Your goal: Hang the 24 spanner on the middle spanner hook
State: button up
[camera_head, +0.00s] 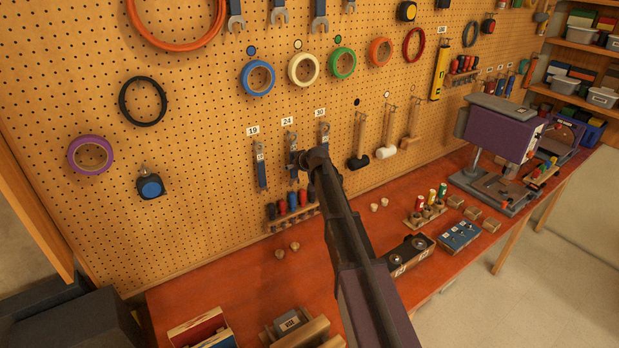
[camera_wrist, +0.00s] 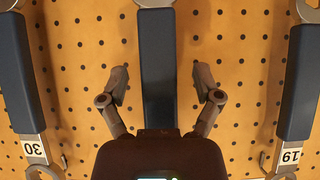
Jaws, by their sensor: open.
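A blue-handled spanner (camera_head: 292,144) stands upright against the pegboard under the 24 label (camera_head: 287,121). It also fills the middle of the wrist view (camera_wrist: 157,60), upside down there, with its lower part hidden by the gripper body. My gripper (camera_head: 303,160) is at the board beside this spanner. In the wrist view the fingers (camera_wrist: 160,78) are spread, one on each side of the blue handle, with gaps between. The middle hook itself is too small or hidden to see, so I cannot tell how the spanner is borne.
The 19 spanner (camera_head: 261,165) hangs to the left and the 30 spanner (camera_head: 324,133) to the right, both close by. Mallets (camera_head: 385,151) hang further right.

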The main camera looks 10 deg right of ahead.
jog(key=shift+s+r, duration=0.1)
jog(key=s+d+r+p, duration=0.1)
jog(key=s+d, duration=0.3)
jog(key=s, duration=0.5)
jog(key=s+d+f+n+g+h+b, duration=0.1)
jog(key=s+d+f+g+b, duration=0.2)
jog(key=s+d+f, duration=0.3)
jog(key=s+d+f+g+h+b, duration=0.2)
jog(key=s+d+f+g+b, duration=0.2)
jog(key=d+f, duration=0.4)
jog(key=shift+s+d+f+n+g, duration=0.35)
jog(key=shift+s+d+g, duration=0.25)
jog(key=shift+s+d, duration=0.75)
jog(key=shift+w+d, duration=0.1)
